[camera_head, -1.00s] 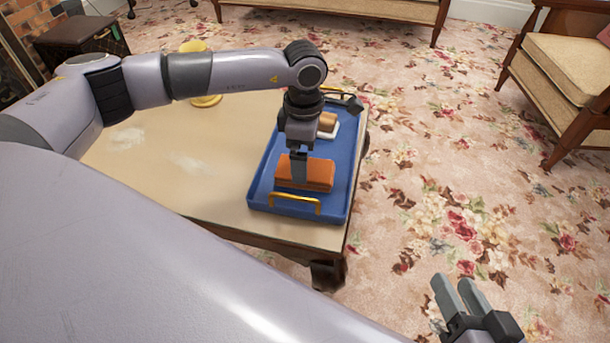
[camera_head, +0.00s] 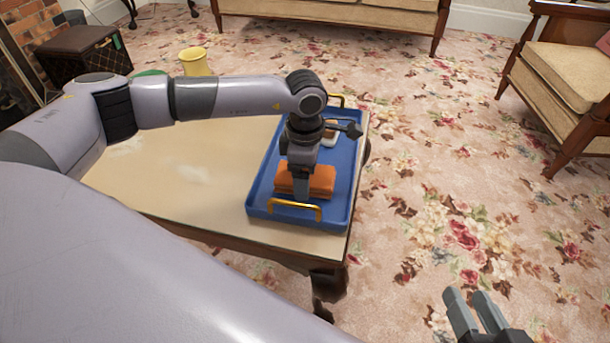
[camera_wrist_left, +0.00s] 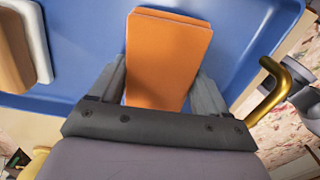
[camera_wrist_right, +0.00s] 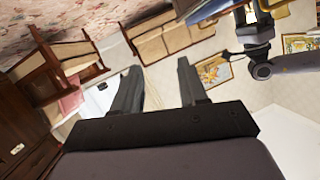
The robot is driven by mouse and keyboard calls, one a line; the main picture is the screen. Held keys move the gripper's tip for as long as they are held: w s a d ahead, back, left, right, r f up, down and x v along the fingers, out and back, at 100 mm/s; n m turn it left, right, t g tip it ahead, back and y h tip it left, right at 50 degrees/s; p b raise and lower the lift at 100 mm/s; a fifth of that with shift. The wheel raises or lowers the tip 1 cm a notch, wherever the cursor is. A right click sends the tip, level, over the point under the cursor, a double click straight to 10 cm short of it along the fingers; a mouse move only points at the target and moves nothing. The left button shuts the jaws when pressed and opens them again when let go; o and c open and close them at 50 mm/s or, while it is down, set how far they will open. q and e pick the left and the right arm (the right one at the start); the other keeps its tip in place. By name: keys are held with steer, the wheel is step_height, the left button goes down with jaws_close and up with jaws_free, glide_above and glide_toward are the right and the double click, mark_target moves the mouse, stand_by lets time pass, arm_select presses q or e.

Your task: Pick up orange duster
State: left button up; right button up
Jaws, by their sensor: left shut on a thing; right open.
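The orange duster (camera_head: 318,181) is a folded orange cloth lying in the near part of the blue tray (camera_head: 257,205). My left gripper (camera_head: 301,198) reaches down over it from above. In the left wrist view the orange duster (camera_wrist_left: 165,55) sits between the two fingers of my left gripper (camera_wrist_left: 160,85), which are shut on it. It looks still at the tray floor; any gap below it is hidden. My right gripper (camera_head: 475,300) is open and empty over the carpet at the lower right. Its spread fingers also show in the right wrist view (camera_wrist_right: 158,85).
The tray stands on a wooden coffee table (camera_head: 170,195) and has gold handles (camera_head: 295,208). A brush-like brown and white item (camera_head: 330,134) lies at its far end. A yellow vase (camera_head: 194,62) stands beyond my left arm. An armchair (camera_head: 565,75) is at the right, with open carpet between.

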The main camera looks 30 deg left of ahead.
arm_select(q)
step_height(320, 180, up, 7)
steer(key=shift+r+p, duration=0.15)
steer(key=shift+p, duration=1.1)
step_height(320, 180, up, 13)
steer(key=p, duration=0.3)
steer(key=shift+f, duration=0.2)
arm_select(e)
steer(key=shift+s+d+r+g+h, duration=0.15)
steer(key=shift+d+r+g+h, duration=0.1)
steer(key=shift+d+h, duration=0.2)
steer(key=shift+s+d+r+g+h, duration=0.1)
steer(key=shift+d+r+g+h, duration=0.1)
steer(key=shift+d+h, duration=0.2)
